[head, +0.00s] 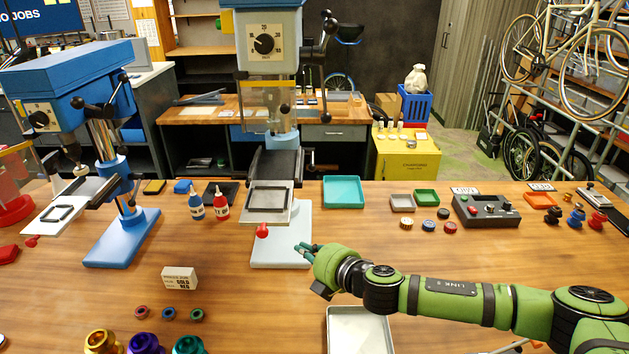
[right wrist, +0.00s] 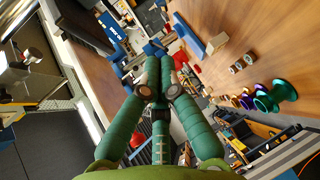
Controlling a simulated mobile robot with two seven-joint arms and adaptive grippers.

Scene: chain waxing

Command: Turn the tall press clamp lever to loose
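The tall press stands at the middle back in the head view, with a blue-topped head and dial (head: 265,42), a grey table and a pale base plate (head: 282,250). A red-knobbed lever (head: 262,231) shows at the front of its table. A black-ended lever (head: 307,158) hangs right of its column; I cannot tell which is the clamp lever. My right gripper (head: 302,250) points left over the right of the base plate, apart from both levers. Its green fingers come together in the right wrist view (right wrist: 165,58), with nothing visible between them. My left gripper is not in view.
A shorter blue press (head: 125,237) stands at the left. Blue and red bottles (head: 221,206) stand left of the tall press. A teal tray (head: 343,191) and control box (head: 487,209) lie behind my right arm. A pale tray (head: 358,333) lies in front.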

